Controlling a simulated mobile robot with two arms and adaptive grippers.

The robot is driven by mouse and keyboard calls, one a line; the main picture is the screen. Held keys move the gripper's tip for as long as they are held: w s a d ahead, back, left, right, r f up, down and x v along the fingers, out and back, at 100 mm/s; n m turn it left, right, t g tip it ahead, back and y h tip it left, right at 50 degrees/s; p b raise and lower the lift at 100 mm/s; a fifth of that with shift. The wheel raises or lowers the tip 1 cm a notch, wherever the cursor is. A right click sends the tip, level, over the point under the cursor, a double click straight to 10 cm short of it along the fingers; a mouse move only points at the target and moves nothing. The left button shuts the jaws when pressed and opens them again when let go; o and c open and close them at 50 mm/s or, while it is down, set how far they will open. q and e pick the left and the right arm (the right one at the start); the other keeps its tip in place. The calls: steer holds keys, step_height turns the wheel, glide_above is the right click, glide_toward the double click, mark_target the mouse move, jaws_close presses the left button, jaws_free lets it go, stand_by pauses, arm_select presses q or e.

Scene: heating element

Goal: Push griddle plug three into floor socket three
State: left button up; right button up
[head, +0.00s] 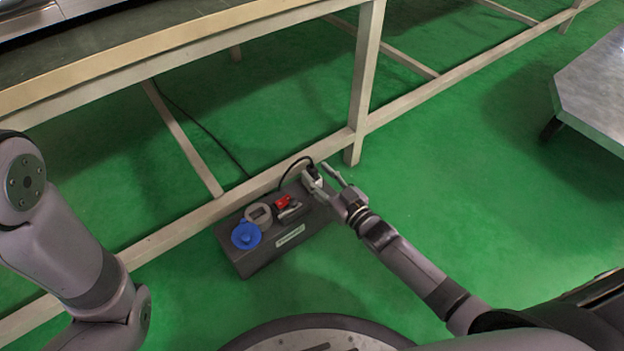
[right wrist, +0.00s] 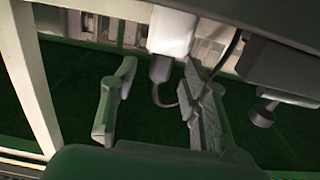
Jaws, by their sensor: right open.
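The grey floor socket box (head: 285,250) lies on the green floor by the table's lower rail. A dark plug (head: 312,173) with a black cable is at its far right end, beside a pale socket part (head: 307,183). I cannot tell how deep the plug sits. My right gripper (head: 328,174) is open at that end. In the right wrist view its fingers (right wrist: 160,105) stand apart on both sides of the grey plug body (right wrist: 160,68), below a white block (right wrist: 172,32); contact is unclear. My left arm shows at the left, its gripper out of view.
The box also carries a blue round cover (head: 246,235), a grey round socket (head: 258,214) and a red switch (head: 283,202). A table leg (head: 364,85) and lower rail (head: 215,209) stand close behind. Green floor is clear at right, before a metal platform (head: 597,90).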

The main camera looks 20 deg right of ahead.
steer(key=shift+w+a, duration=0.15)
steer(key=shift+w, duration=0.3)
jaws_close()
stand_by(0.3)
